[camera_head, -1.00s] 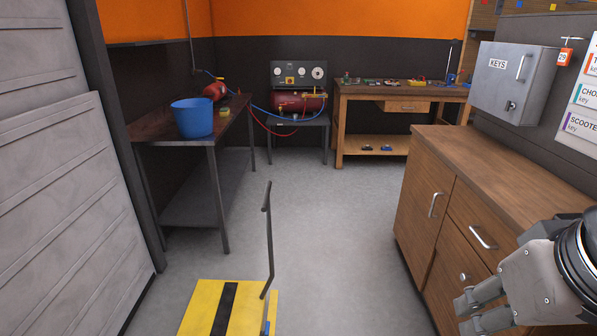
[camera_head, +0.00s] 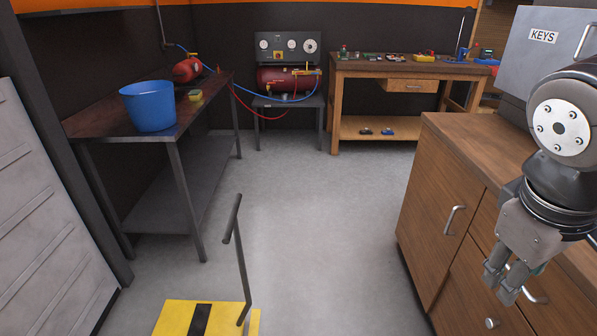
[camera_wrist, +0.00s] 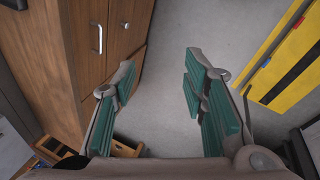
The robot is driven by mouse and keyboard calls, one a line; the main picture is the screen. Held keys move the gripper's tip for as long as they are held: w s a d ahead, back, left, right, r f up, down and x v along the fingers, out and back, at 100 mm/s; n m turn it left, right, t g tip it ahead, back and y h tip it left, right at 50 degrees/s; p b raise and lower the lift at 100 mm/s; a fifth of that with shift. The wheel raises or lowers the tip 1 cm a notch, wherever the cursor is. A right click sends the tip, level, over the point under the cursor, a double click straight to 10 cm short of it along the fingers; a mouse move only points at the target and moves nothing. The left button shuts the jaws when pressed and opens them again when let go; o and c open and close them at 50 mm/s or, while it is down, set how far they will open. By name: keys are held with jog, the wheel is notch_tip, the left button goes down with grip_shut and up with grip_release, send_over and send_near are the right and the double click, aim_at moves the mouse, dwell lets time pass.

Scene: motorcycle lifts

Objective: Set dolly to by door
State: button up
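The dolly (camera_head: 174,319) is a low yellow platform with a black stripe, at the bottom edge of the head view and partly cut off. Its dark upright handle (camera_head: 241,270) rises at its right side. In the wrist view, the yellow deck (camera_wrist: 275,88) shows at upper right. My gripper (camera_head: 503,287) hangs pointing down in front of the wooden cabinet, to the right of the dolly and apart from it. In the wrist view my gripper (camera_wrist: 162,64) has its green-padded fingers wide apart, with bare floor between them. A grey ribbed panel (camera_head: 45,240), possibly the door, stands at far left.
The wooden cabinet (camera_head: 440,215) stands close at right, below a grey key box (camera_head: 545,55). A metal table (camera_head: 110,130) with a blue bucket (camera_head: 152,108) stands at left. A compressor (camera_head: 287,80) and workbench (camera_head: 350,95) are at the back. The middle floor (camera_head: 315,220) is clear.

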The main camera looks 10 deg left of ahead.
jog(key=w+a+f+n+t+h+b, duration=0.2)
jog(key=w+a+f+n+h+b, duration=0.1)
jog(key=w+a+f+n, duration=0.5)
jog(key=w+a+f+n+t+h+b, duration=0.25)
jog(key=w+a+n, duration=0.2)
jog(key=w, duration=0.65)
jog(key=n+t+y+b, duration=0.7)
jog(key=n+t+y, duration=0.45)
jog(key=n, duration=1.15)
send_near(229, 229)
jog(key=shift+m+g+y, duration=0.25)
jog(key=shift+g+y, duration=0.35)
jog(key=shift+y, duration=0.1)
jog(key=x, duration=0.3)
jog(key=b+x, duration=0.1)
jog(key=x, duration=0.3)
jog(key=b+x, duration=0.1)
jog(key=x, duration=0.3)
jog(key=shift+w+d+f, duration=0.1)
jog(key=shift+d+f, duration=0.1)
jog(key=shift+d, duration=0.05)
grip_shut()
